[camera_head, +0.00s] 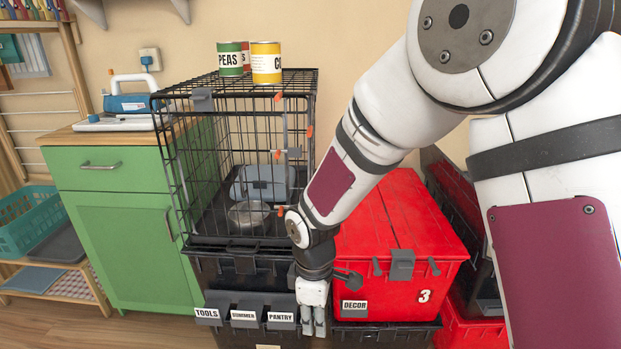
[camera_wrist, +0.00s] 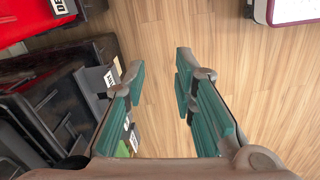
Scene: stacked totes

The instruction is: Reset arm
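My gripper (camera_head: 313,320) hangs low in front of the stacked totes, pointing down, at the right end of the label holders. In the wrist view my gripper (camera_wrist: 158,80) has its two teal-padded fingers apart, with only wooden floor between the tips. It holds nothing. My white arm reaches down across the right half of the head view and hides part of the red tote (camera_head: 397,220) and the wall. The red tote has DECOR and 3 labels.
A black wire crate (camera_head: 240,85) stands on black totes (camera_head: 245,265), with cans (camera_head: 266,62) on top and a metal bowl (camera_head: 249,213) inside. Labels read TOOLS, SUMMER and PANTRY. A green cabinet (camera_head: 125,230) stands left. Open floor (camera_wrist: 235,60) lies below my gripper.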

